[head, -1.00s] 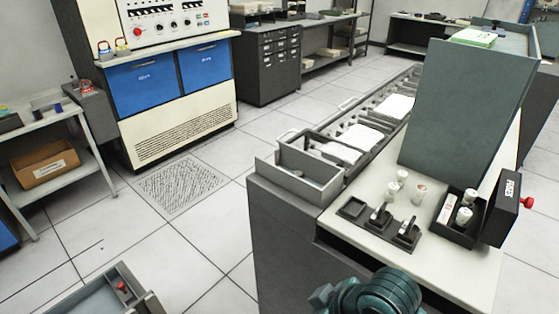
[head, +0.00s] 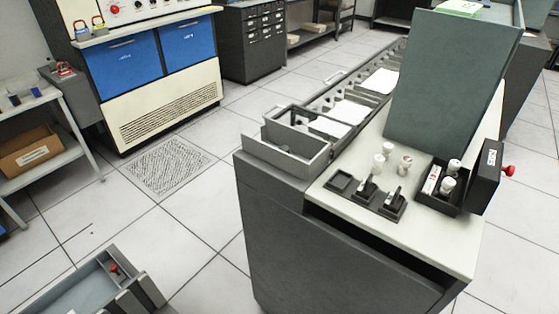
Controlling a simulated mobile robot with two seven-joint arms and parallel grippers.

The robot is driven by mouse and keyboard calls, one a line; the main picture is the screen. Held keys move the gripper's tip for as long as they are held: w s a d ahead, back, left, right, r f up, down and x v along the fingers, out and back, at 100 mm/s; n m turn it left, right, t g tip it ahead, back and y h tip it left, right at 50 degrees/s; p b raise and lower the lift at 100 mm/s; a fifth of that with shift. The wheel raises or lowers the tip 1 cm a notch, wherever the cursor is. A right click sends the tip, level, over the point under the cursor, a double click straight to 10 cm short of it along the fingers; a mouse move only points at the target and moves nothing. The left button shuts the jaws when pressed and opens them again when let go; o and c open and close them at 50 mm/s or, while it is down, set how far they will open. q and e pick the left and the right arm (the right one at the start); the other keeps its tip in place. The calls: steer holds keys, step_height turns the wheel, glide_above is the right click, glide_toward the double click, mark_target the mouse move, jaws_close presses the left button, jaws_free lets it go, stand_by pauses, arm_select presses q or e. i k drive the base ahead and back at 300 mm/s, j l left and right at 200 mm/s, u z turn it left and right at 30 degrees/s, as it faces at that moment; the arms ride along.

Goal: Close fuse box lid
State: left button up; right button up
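The fuse box (head: 455,207) is a small black open box on the cream worktop at the right. White cylindrical fuses (head: 447,186) stand inside it. Its black lid (head: 486,178) stands open and upright along the box's right side. The lid bears a white label and a red knob (head: 509,170) on its outer right face. Neither of my grippers shows in the head view, so nothing is seen touching the lid.
On the cream worktop (head: 420,242), white cylinders (head: 405,164) and black holders (head: 391,204) stand left of the box. A tall grey-green panel (head: 450,80) rises behind. A grey open tray (head: 85,290) is at lower left. Tiled floor is clear at centre left.

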mark_target(484, 179)
steer(key=k+l+z, duration=0.1)
steer(key=l+z, duration=0.75)
steer(key=l, duration=0.2)
steer(key=k+l, duration=0.05)
